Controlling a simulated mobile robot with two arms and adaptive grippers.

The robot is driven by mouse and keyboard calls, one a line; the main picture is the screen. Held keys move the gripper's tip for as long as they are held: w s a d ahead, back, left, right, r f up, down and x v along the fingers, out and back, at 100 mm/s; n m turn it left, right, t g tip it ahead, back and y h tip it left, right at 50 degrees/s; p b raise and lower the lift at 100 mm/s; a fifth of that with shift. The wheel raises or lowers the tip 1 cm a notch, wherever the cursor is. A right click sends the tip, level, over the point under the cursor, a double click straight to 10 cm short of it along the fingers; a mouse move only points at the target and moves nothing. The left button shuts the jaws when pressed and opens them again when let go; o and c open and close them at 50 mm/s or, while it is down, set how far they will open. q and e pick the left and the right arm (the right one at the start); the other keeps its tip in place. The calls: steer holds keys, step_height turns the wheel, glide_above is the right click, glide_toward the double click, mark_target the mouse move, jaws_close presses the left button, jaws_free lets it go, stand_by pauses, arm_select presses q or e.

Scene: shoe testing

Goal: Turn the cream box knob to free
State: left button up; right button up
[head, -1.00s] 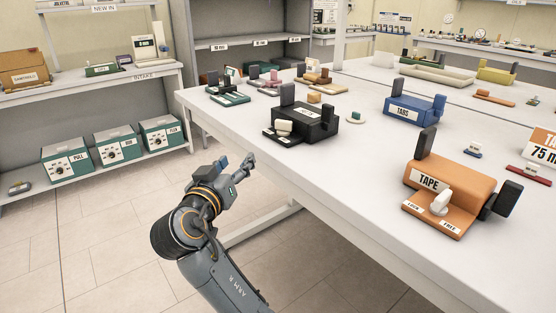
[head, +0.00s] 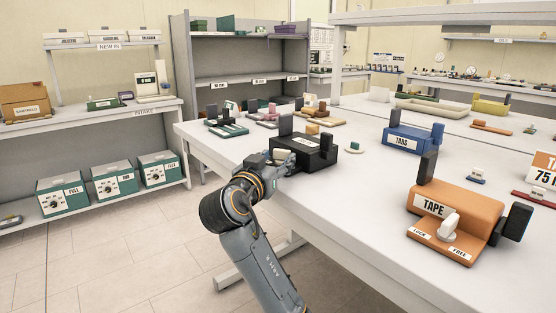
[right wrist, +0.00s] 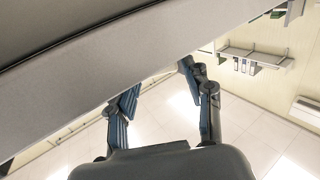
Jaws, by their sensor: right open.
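An orange TAPE box (head: 455,207) at the right has a whitish knob (head: 449,225) on a front plate with two labels, LOCK and FREE. My left gripper is not in view.
Several small devices are behind the black box. A pale grey surface (right wrist: 140,55) crosses the right wrist view close above the fingers.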

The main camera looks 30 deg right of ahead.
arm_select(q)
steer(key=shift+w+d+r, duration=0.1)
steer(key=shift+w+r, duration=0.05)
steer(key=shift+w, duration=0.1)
arm_select(e)
steer(key=shift+w+d, duration=0.4)
steer(key=shift+d, duration=0.2)
steer(key=c, duration=0.9)
